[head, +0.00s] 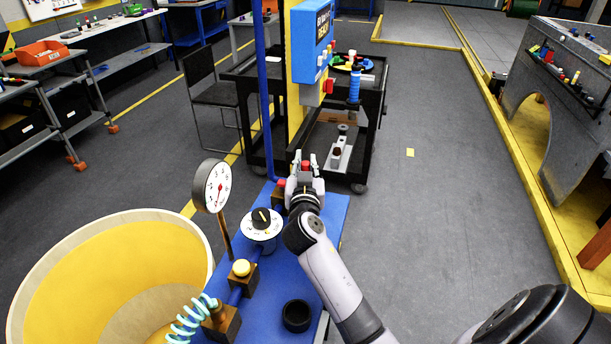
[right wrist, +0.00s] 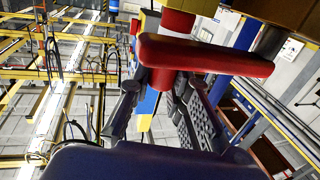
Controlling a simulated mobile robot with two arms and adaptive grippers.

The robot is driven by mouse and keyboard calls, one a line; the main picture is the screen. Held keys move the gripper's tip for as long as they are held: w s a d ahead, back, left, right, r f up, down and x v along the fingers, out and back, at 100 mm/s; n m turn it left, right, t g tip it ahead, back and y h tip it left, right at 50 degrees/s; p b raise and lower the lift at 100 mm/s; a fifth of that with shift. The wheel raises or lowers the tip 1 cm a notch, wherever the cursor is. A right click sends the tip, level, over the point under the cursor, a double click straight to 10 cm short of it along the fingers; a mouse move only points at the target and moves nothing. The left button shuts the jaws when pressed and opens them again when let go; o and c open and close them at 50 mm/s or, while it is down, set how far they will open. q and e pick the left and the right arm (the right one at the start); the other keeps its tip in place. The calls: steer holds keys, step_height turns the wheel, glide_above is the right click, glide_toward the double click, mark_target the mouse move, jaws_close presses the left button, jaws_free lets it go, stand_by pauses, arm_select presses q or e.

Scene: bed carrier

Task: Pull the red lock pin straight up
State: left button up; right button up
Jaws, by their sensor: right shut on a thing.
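My right gripper (head: 305,181) is at the far end of the blue bench top (head: 333,222), beside the blue post. It is shut on the red lock pin (head: 306,166), whose red top shows between the fingers. In the right wrist view the fingers (right wrist: 165,92) close around a red cylindrical part. A wide red bar (right wrist: 205,55) lies across it, close to the fingers. The fingers hide the pin's lower end, so I cannot tell whether it is still seated. My left gripper is not in view.
A black cart (head: 373,95) stands behind.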

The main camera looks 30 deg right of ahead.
steer(key=shift+r, duration=0.1)
jaws_close()
steer(key=shift+r+p, duration=1.1)
steer(key=shift+r, duration=0.5)
stand_by(0.5)
steer(key=shift+r+p, duration=0.55)
steer(key=shift+r, duration=0.3)
